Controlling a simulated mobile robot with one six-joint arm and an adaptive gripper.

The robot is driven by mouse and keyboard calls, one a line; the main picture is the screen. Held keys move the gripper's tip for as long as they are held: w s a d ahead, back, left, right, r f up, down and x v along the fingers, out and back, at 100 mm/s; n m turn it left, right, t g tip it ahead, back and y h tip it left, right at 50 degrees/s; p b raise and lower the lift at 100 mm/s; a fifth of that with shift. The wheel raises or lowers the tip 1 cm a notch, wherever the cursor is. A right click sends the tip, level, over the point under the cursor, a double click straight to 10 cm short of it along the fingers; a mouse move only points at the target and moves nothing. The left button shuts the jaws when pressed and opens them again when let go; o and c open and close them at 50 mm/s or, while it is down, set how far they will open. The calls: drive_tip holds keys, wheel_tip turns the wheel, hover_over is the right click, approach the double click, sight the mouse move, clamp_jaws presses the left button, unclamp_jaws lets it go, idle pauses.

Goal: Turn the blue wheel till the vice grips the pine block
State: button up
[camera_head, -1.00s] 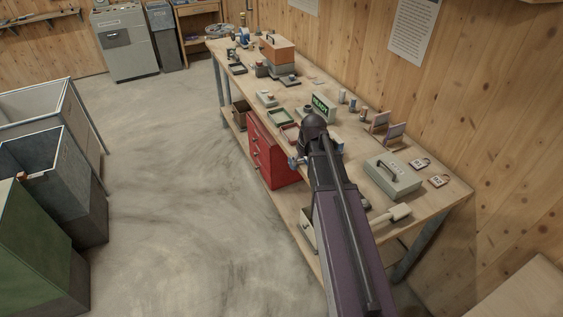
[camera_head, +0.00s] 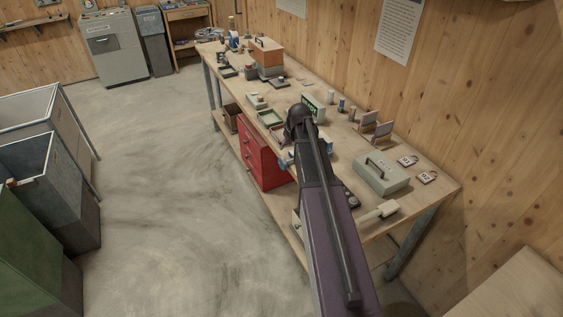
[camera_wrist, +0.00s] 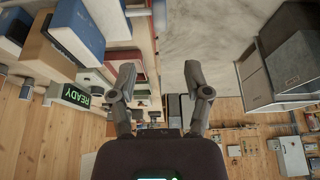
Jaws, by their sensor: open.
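A small blue part (camera_head: 284,159) shows at the bench's front edge in the head view, just left of my arm. It may be the blue wheel; its shape is too small to tell. My arm covers much of the bench beside it, and I cannot make out the vice jaws or the pine block. My gripper (camera_wrist: 160,82) is open and empty in the wrist view, its two fingers apart over the floor beside the bench. A narrow blue thing (camera_wrist: 159,14) shows beyond the fingers at the top; I cannot tell whether it is the wheel.
The wooden bench (camera_head: 435,194) carries a grey cash box (camera_head: 382,173), a READY sign (camera_head: 312,106) and several small items. A red drawer unit (camera_head: 262,157) stands below. Bins (camera_head: 50,185) stand at left, with clear floor (camera_head: 160,220) between.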

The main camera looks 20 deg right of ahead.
sight(283, 158)
drive_tip(key=shift+b+x, duration=6.2)
drive_tip(key=shift+x, duration=0.6)
drive_tip(key=shift+s, duration=0.1)
clamp_jaws()
drive_tip(key=shift+a, duration=0.15)
